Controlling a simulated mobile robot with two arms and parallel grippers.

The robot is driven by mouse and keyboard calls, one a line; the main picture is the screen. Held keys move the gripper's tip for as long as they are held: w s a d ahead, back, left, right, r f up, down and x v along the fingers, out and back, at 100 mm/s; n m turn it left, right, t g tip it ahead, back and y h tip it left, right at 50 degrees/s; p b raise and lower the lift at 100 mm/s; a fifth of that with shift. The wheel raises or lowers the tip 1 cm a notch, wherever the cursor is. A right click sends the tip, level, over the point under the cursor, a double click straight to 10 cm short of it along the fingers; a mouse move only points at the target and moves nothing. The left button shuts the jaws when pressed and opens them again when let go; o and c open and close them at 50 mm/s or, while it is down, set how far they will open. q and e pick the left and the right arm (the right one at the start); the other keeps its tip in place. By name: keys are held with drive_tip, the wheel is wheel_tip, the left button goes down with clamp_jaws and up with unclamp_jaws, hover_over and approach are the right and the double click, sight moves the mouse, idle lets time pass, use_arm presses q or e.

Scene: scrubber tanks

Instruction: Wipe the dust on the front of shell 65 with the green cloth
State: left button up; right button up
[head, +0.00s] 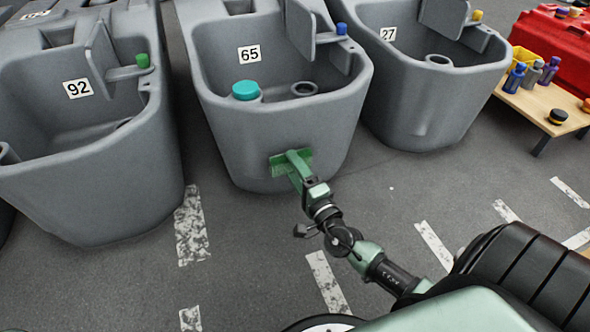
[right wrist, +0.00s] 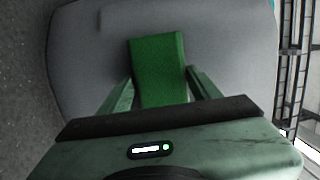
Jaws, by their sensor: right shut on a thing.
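Shell 65 (head: 225,135) is a grey tub in the middle of the head view, marked with a white label reading 65 (head: 249,54). My right gripper (head: 296,172) is at the lower front of this shell. It is shut on the green cloth (head: 276,165), which lies against or very close to the front wall. In the right wrist view the cloth (right wrist: 158,68) sticks out from between the fingers toward the grey wall (right wrist: 225,50). I cannot make out dust on the part of the front that shows. My left gripper is not in view.
Shell 92 (head: 150,180) stands to the left and shell 27 (head: 425,110) to the right. A low wooden table (head: 530,105) with several bottles and a yellow bin (head: 521,60) is at the right, by a red case (head: 560,45). The floor before shell 65 is clear.

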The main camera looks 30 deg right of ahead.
sight(307, 162)
drive_tip(key=shift+s+d, duration=0.3)
drive_tip(key=shift+d, duration=0.65)
drive_tip(key=shift+s+d, duration=0.25)
drive_tip(key=shift+d, duration=0.65)
drive_tip(key=shift+w+d, duration=0.1)
drive_tip(key=shift+w+a+r+p, duration=0.15)
drive_tip(key=shift+w+a+p, duration=0.1)
drive_tip(key=shift+a+p, duration=0.35)
drive_tip(key=shift+w+a+r+p, duration=0.1)
drive_tip(key=shift+w+a+p, duration=0.15)
drive_tip(key=shift+a, duration=0.55)
drive_tip(key=shift+w+a, duration=0.15)
drive_tip(key=shift+a, duration=0.4)
drive_tip(key=shift+c, duration=0.5)
drive_tip(key=shift+s+a+f+p, duration=0.1)
drive_tip(key=shift+s+a+p, duration=0.2)
drive_tip(key=shift+s, duration=0.15)
drive_tip(key=shift+s+a+f+p, duration=0.15)
drive_tip(key=shift+s, duration=0.65)
drive_tip(key=shift+s+a+f+p, duration=0.1)
drive_tip(key=shift+s+f+p, duration=0.1)
drive_tip(key=shift+s, duration=0.65)
drive_tip(key=shift+s+a+f+p, duration=0.1)
drive_tip(key=shift+s+a+p, duration=0.05)
drive_tip(key=shift+s, duration=0.65)
